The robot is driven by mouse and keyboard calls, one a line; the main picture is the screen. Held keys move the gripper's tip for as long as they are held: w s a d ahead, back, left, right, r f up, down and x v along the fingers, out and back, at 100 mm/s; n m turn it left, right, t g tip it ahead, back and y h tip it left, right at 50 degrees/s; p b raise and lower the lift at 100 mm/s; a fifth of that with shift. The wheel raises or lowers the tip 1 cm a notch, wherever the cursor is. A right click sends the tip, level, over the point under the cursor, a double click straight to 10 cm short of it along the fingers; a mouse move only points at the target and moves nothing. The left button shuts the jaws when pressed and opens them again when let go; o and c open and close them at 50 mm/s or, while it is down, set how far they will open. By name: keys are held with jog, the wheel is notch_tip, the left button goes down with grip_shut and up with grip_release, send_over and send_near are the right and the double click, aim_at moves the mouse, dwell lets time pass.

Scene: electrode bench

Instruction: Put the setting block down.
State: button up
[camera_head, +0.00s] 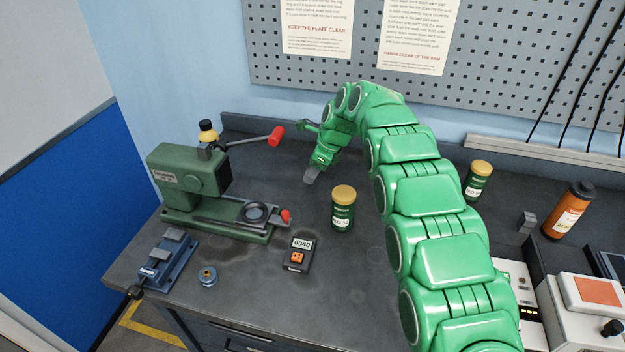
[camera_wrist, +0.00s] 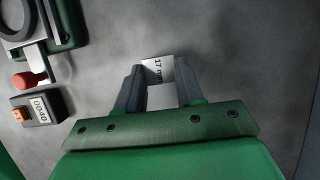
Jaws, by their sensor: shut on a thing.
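The setting block (camera_wrist: 158,69) is a small pale grey block marked "17 mm". In the wrist view it sits between the tips of my gripper (camera_wrist: 158,84), one dark finger on each side. My gripper is shut on it. In the head view my gripper (camera_head: 312,174) points down over the back middle of the bench (camera_head: 215,315), right of the green press. The block is too small there to tell apart from the fingers. I cannot tell whether it touches the bench.
The green press (camera_head: 205,190) with red-tipped levers stands left. A green jar (camera_head: 343,212) is close in front of my gripper. A gauge reading 0040 (camera_head: 298,257), a blue vise (camera_head: 168,262) and a small spool (camera_head: 208,277) lie nearer the front. Bare bench surrounds my gripper.

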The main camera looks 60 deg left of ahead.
jog(key=shift+w+a+f, duration=0.1)
jog(key=shift+a+f, duration=0.1)
jog(key=shift+f, duration=0.1)
jog(key=shift+a+f, duration=0.2)
jog(key=shift+f, duration=1.45)
jog(key=shift+f, duration=0.15)
jog(key=o, duration=1.1)
